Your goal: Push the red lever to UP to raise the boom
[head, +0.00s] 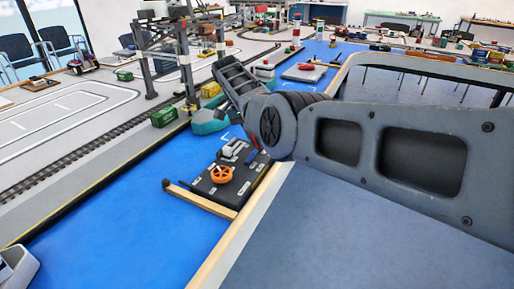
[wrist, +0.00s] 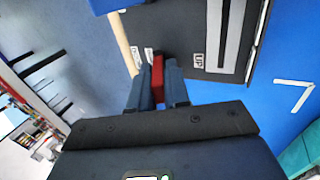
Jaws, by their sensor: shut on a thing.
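The red lever (wrist: 158,76) shows in the wrist view between the two fingers of my gripper (wrist: 158,84), which is shut on it. The lever stands at the edge of a dark grey control panel (wrist: 230,72). A label reading UP (wrist: 198,60) is on the panel, to the right of the lever. Smaller white labels are just above the fingers. In the head view the panel (head: 202,187) lies beyond my arm, with an orange wheel (head: 221,174) on it. The boom's state cannot be told.
A wooden strip (head: 200,200) edges the panel on the blue surface (head: 110,215). Gantry cranes (head: 180,50) stand over railway track at the back left. A green container (head: 164,116) sits near the track. Open blue surface lies left of the panel.

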